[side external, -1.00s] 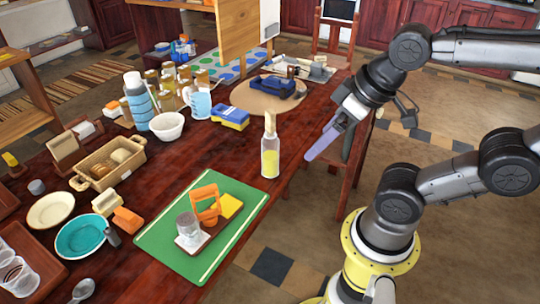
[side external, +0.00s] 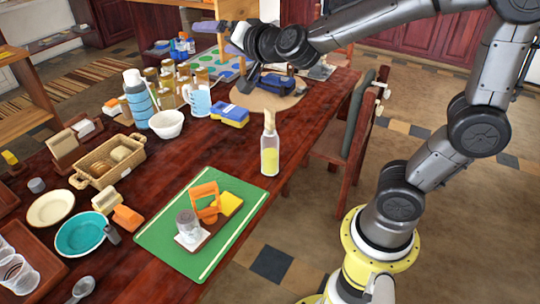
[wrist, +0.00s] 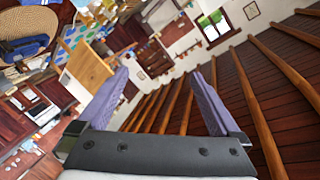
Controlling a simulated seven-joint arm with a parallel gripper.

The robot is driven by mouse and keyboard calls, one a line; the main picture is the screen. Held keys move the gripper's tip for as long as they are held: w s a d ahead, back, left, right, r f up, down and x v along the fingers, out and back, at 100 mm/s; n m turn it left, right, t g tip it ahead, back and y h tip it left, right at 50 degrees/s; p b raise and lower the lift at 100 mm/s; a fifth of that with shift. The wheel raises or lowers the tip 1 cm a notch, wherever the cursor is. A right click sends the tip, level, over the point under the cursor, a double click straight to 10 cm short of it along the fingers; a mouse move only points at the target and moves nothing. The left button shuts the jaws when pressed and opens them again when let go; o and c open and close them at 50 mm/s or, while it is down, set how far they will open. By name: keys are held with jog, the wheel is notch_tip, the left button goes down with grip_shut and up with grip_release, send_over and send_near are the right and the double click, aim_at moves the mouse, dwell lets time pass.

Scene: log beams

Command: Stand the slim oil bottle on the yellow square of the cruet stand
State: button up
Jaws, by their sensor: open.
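The slim oil bottle (side external: 270,148) stands upright on the wooden table, just right of the green mat (side external: 158,238). It is clear glass with yellow oil low inside and a pale top. The cruet stand (side external: 207,238) sits on the mat. My gripper (side external: 222,52) is raised over the far part of the table, well away from the bottle. In the wrist view its purple fingers (wrist: 157,92) are wide apart with nothing between them.
A blue and yellow sponge (side external: 230,115), white bowl (side external: 166,124) and several jars stand behind the mat. A round woven mat (side external: 262,100) holds a dark blue item. A basket (side external: 108,162) and teal bowl (side external: 82,234) are at left. Table around the bottle is clear.

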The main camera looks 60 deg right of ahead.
jog(key=w+d+f+m+g+h, duration=0.3)
jog(key=d+f+m+h, duration=0.15)
jog(key=f, duration=0.25)
jog(key=n+g+h, duration=0.3)
jog(key=g+h, duration=0.4)
jog(key=h, duration=0.1)
send_near(269, 149)
jog(key=d, duration=0.2)
jog(key=shift+m, duration=0.25)
jog(key=x, duration=0.8)
jog(key=shift+w, duration=0.3)
jog(key=shift+w+x, duration=0.1)
jog(key=shift+x, duration=1.25)
jog(key=shift+w+x, duration=0.15)
jog(key=shift+x, duration=1.2)
jog(key=shift+f, duration=0.1)
jog(key=c, duration=1.6)
